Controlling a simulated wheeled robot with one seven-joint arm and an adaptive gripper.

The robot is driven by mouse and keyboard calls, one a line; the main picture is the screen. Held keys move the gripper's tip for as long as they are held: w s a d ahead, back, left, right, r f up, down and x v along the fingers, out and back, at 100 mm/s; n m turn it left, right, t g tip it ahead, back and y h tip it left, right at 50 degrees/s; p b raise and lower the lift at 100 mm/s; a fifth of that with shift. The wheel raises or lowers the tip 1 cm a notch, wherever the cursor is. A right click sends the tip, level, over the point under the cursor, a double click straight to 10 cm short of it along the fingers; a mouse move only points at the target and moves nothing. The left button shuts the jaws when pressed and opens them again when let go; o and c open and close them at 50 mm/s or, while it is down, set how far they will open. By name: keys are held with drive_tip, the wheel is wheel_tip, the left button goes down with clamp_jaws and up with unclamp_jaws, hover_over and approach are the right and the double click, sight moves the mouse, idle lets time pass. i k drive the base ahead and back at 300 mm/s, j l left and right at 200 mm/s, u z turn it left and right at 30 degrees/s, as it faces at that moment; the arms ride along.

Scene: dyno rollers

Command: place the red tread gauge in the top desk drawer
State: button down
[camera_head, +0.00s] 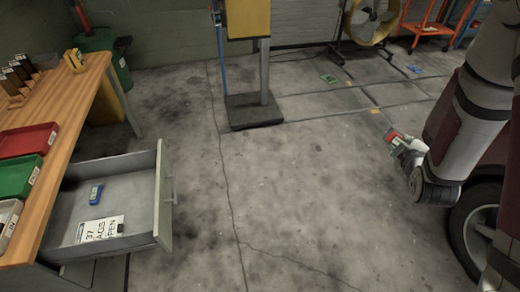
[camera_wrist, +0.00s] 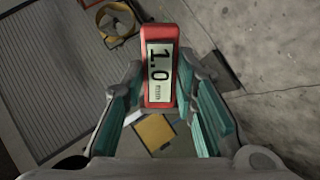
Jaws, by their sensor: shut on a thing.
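The red tread gauge (camera_wrist: 159,62) shows in the wrist view between the fingers of my gripper (camera_wrist: 160,100), its display reading 1.0. My gripper is shut on it. In the head view my gripper (camera_head: 398,142) is at the right, above the floor and well apart from the desk, with a small red part of the gauge (camera_head: 392,135) showing. The top desk drawer (camera_head: 148,205) is pulled open at the lower left. A small blue device (camera_head: 96,194) and a white card with printing (camera_head: 100,229) lie in it.
The wooden desk top (camera_head: 75,105) carries a red tray (camera_head: 28,140), a green tray (camera_head: 22,177) and a yellow device (camera_head: 75,60). A yellow post on a dark base (camera_head: 252,112) stands at the back. A yellow fan (camera_head: 370,20) stands behind. The middle floor is clear.

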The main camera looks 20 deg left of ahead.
sight(115, 191)
drive_tip(key=u, duration=1.75)
drive_tip(key=i+j+u, duration=0.25)
drive_tip(key=i, duration=0.25)
drive_tip(key=i+j+u, duration=0.25)
drive_tip(key=i, duration=0.25)
